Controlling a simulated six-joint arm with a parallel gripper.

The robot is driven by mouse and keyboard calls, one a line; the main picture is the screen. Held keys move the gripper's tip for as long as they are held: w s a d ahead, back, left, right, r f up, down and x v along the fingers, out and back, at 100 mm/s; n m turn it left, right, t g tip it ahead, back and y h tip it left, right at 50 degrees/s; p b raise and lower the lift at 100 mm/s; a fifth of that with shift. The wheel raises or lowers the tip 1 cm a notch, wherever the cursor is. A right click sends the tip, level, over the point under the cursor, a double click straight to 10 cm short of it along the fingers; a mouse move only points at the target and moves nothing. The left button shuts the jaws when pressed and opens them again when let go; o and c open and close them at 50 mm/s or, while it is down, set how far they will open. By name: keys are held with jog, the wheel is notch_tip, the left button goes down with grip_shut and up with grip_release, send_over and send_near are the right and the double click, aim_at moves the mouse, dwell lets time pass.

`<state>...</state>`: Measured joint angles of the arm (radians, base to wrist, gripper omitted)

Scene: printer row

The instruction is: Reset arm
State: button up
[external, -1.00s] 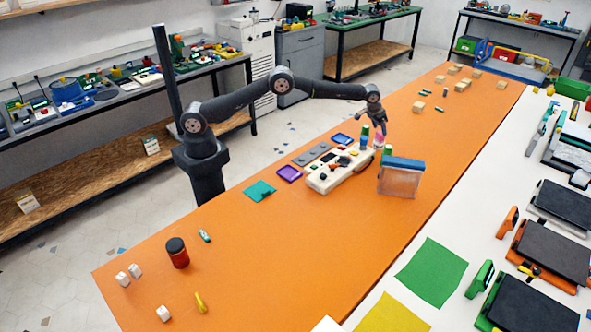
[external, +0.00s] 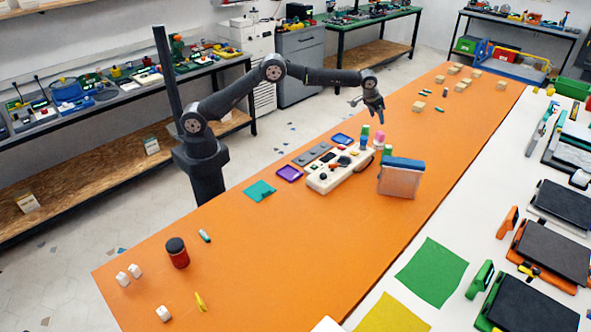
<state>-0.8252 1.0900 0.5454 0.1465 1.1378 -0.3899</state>
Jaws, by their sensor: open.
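My gripper (external: 368,113) hangs in the air over the far half of the orange table (external: 290,240), fingers apart and empty. It is beyond and above a white device (external: 335,172) with dark buttons. A pink cylinder (external: 379,138), a blue cylinder (external: 364,143) and a green-topped cylinder (external: 388,151) stand close together at the device's far end, below the gripper. The gripper looks clear of them.
A clear box with a blue top (external: 402,163) stands right of the device. Purple (external: 289,173), teal (external: 260,191) and blue (external: 342,139) flat pieces lie around it. A dark red jar (external: 177,253) stands at the near left. Several tan blocks (external: 462,86) lie at the far end.

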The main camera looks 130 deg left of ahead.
aim_at(380, 133)
jog(key=x, duration=1.2)
jog(key=shift+f, duration=0.1)
jog(key=shift+r, duration=1.15)
jog(key=shift+f, duration=0.1)
